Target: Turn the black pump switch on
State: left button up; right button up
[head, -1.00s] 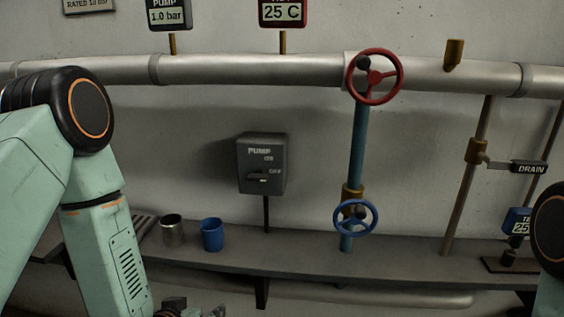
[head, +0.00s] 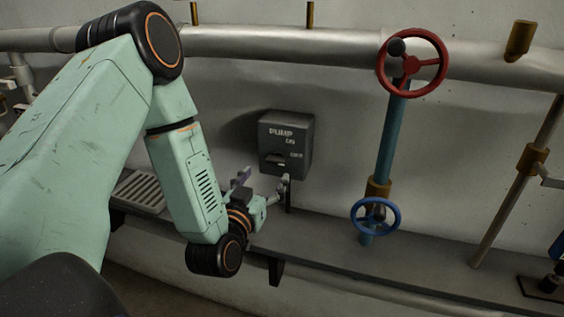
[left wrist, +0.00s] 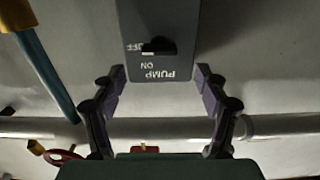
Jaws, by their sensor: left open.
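The grey pump switch box (head: 303,128) is on the wall in the middle of the head view, with PUMP, ON and OFF labels. Its black switch lever (head: 276,160) sits level with the OFF label, below ON. My left gripper (head: 262,182) is open and empty, just below and in front of the box. In the left wrist view the picture is upside down; the box (left wrist: 185,20) and lever (left wrist: 158,46) show beyond the spread fingers (left wrist: 160,78). No finger visibly touches the lever. My right gripper is out of view.
A red handwheel (head: 412,64) and a blue handwheel (head: 376,217) are on piping right of the box. A grey shelf (head: 330,248) runs below, with a slatted grate (head: 138,190) at left. The wall between box and blue pipe is clear.

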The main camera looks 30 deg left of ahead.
aim_at(275, 162)
pick_arm(q)
jog(key=x, duration=0.6)
jog(key=shift+d, duration=0.25)
jog(key=shift+w+a, duration=0.3)
jog(key=shift+w, duration=0.05)
jog(key=shift+s+a, duration=0.1)
jog(key=shift+r, duration=0.15)
jog(key=shift+d, duration=0.25)
jog(key=c, duration=0.5)
jog(key=shift+a, duration=0.2)
jog(key=shift+c, duration=1.3)
jog(key=shift+d, duration=0.1)
jog(key=c, duration=0.4)
